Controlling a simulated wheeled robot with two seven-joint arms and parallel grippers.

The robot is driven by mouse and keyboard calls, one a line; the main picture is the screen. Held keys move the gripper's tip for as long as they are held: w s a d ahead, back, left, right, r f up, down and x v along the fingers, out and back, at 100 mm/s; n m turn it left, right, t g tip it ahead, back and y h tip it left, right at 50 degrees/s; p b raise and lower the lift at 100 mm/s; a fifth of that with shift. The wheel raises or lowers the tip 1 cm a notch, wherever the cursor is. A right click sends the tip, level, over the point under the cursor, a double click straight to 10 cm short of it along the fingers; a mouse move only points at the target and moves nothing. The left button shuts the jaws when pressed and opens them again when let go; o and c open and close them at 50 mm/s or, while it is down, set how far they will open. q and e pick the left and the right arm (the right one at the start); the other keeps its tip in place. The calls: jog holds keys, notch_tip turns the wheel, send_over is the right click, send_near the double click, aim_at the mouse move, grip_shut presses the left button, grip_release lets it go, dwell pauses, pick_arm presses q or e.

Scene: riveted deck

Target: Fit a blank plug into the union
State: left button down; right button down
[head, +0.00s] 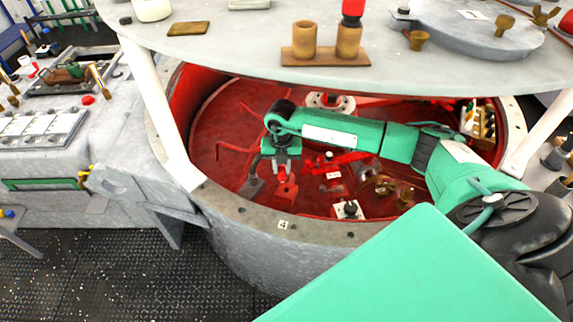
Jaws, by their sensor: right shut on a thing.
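My right gripper (284,172) hangs down inside the red-lined round well, at the end of my green arm that reaches in from the right. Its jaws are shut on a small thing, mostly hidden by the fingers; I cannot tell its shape. A red block-like fitting (287,190) shows just below the jaws; I cannot tell whether they touch. Small brass fittings (384,187) lie on the well floor to the right. I cannot tell which piece is the union or the blank plug. My left gripper is not in view.
The well's grey rim (235,208) curves around the front. A grey round table top (230,45) on white legs stands over the well and holds brass cups (304,40). A white block with a black knob (348,209) sits near the front rim. Red pipes cross the well.

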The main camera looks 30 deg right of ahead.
notch_tip(320, 180, down, 7)
jog(key=w+d+m+b, duration=0.1)
jog(key=d+m+b, duration=0.1)
jog(key=m, duration=0.3)
jog(key=shift+d+m+b, duration=0.2)
jog(key=shift+m+b, duration=0.1)
jog(key=shift+b, duration=0.5)
jog(key=shift+f+b, duration=0.9)
jog(key=shift+f, duration=0.3)
dwell(0.8)
jog(key=c, duration=1.1)
grip_release()
jog(key=shift+c, duration=0.2)
notch_tip(320, 180, up, 14)
jog(key=b, duration=0.3)
